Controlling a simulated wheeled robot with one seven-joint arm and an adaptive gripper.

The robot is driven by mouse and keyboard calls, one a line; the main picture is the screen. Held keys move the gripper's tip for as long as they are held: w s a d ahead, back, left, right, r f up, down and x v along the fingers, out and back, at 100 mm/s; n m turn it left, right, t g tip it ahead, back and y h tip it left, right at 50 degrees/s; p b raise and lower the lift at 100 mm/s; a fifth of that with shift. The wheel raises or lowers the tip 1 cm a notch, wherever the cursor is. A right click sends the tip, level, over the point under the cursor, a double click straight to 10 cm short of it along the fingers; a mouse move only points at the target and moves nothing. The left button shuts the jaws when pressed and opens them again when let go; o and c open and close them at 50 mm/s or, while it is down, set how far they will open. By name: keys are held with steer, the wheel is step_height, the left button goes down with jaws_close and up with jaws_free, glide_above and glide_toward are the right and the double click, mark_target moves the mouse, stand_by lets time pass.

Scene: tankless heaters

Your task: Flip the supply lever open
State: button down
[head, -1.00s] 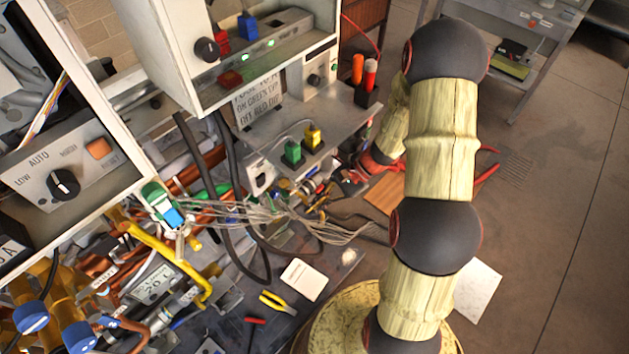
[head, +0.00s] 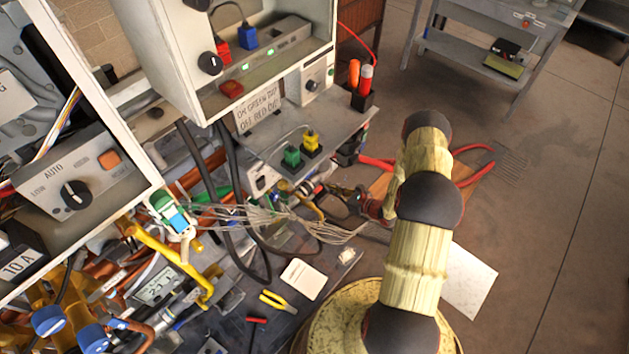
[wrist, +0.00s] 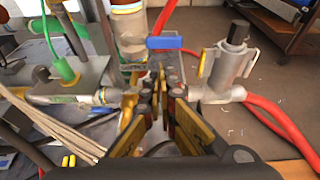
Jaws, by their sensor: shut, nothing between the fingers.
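In the wrist view a blue lever handle (wrist: 165,42) lies across the pipework, just beyond my gripper (wrist: 160,90). The fingers are together and empty, pointing toward the lever with a small apparent gap; contact cannot be told. A grey valve body (wrist: 228,68) with a black top and a small yellow tab stands to the right, joined to a red hose (wrist: 268,110). I cannot tell for certain which handle is the supply lever. In the head view my gripper (head: 358,201) is small and partly hidden beside the pipework under the grey shelf.
Pale loose wires (head: 270,218) cross close to my gripper's left. The grey shelf (head: 335,125) with green and yellow plugs overhangs nearby. Yellow pliers (head: 278,302) and a white card (head: 302,279) lie on the dark bench.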

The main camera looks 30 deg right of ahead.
steer(key=shift+d+f, duration=0.3)
steer(key=shift+d, duration=0.05)
steer(key=b+x, duration=0.3)
steer(key=x, duration=0.7)
steer(key=shift+w+d, duration=0.1)
steer(key=shift+d, duration=0.05)
stand_by(0.3)
